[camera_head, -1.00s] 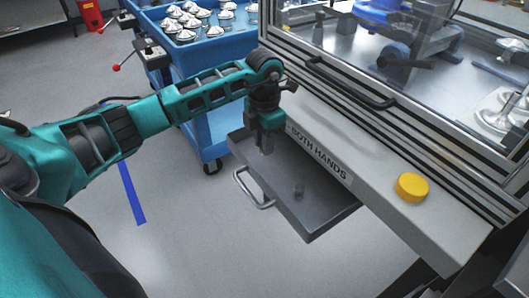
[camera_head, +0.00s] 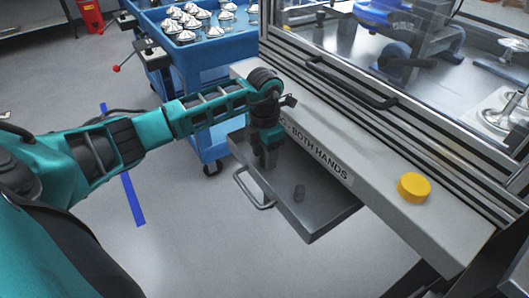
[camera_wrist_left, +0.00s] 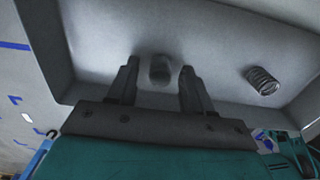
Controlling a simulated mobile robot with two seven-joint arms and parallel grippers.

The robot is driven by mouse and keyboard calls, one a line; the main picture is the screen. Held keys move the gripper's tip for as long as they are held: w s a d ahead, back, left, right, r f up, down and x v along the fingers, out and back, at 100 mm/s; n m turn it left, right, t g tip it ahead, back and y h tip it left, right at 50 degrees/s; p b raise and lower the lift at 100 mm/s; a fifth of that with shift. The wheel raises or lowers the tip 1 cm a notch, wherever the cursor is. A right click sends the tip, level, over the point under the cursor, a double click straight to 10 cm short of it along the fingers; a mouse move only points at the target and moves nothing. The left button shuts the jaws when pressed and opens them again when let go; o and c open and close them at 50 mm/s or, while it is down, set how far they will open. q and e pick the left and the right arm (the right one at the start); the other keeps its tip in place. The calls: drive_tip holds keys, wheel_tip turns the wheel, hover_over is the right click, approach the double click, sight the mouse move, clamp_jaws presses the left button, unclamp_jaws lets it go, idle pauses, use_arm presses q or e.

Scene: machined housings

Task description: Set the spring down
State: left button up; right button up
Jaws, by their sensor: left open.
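My left gripper (camera_head: 268,162) is low over the left part of the open grey drawer (camera_head: 318,232). In the left wrist view the jaws (camera_wrist_left: 158,85) are open and apart. A short dark grey cylinder (camera_wrist_left: 160,70), seen blurred, lies between or just beyond the fingertips; I cannot tell whether it is a spring. A coiled metal spring (camera_wrist_left: 262,80) lies on the drawer floor to the right of the jaws. My right gripper is out of view.
The drawer's handle (camera_head: 256,194) is at its front left. A grey ledge (camera_head: 385,190) with a yellow button (camera_head: 413,187) overhangs the drawer's back. A blue cart (camera_head: 205,60) with metal parts stands behind. The drawer's right part is clear.

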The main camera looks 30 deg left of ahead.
use_arm(q)
drive_tip(key=shift+r, duration=0.3)
wheel_tip(320, 180, up, 12)
drive_tip(key=p, duration=0.1)
drive_tip(key=shift+f, duration=0.15)
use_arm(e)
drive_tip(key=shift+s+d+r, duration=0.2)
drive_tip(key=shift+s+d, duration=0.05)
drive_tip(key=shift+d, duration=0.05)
